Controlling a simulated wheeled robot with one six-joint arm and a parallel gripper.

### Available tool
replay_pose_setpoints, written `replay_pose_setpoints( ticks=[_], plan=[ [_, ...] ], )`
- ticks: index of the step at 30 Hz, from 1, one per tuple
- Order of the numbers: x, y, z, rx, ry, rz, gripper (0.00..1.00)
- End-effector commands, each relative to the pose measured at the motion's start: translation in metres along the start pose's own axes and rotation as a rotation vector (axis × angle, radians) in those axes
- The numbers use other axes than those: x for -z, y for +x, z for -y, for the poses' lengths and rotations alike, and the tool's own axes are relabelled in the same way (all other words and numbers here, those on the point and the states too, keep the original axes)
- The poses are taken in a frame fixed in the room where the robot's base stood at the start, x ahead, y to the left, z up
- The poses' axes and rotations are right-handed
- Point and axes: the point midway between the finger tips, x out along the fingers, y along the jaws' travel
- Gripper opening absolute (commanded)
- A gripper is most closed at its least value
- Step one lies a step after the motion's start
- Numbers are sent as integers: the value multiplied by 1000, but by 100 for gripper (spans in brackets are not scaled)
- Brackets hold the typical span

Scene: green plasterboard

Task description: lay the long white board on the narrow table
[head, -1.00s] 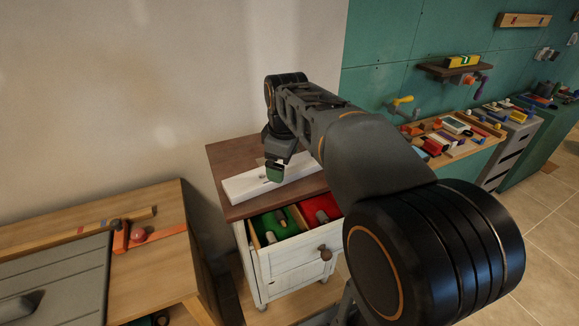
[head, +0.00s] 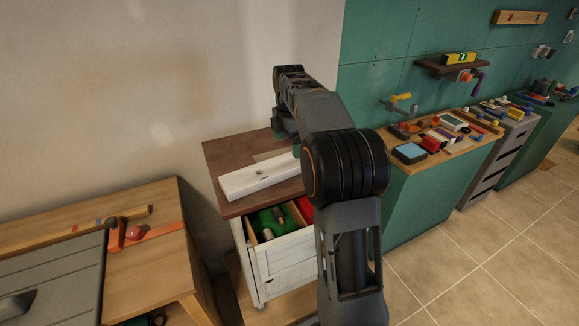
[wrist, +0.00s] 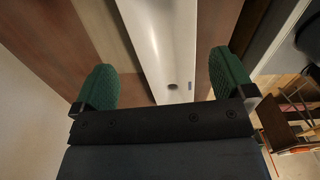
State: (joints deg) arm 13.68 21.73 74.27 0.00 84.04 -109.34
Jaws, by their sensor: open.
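The long white board (head: 255,178) lies flat on the brown top (head: 228,154) of a small, narrow white table with a drawer. Its right end is hidden behind my arm in the head view. In the wrist view the board (wrist: 165,38) runs away between the two green fingers of my gripper (wrist: 164,84), with room on both sides. The gripper is open and holds nothing. In the head view my gripper (head: 287,134) is partly hidden by my arm, near the back of the tabletop.
The drawer (head: 280,222) below the top is open, with a green-lined compartment. A wooden workbench (head: 150,262) stands at left. A green counter (head: 420,200) with tools and boxes stands at right. Tiled floor at front right is clear.

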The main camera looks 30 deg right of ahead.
Motion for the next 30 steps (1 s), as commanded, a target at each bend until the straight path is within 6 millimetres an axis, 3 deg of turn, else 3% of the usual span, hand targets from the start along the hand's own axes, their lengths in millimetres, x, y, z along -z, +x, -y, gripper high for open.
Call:
replay_pose_setpoints(
  ticks=[8,19,29,30],
  plan=[
    [0,17,1,1,1,0,100],
    [2,61,4,1,0,-1,100],
    [2,65,4,-2,0,0,100],
    [2,65,4,-1,0,0,96]
  ],
)
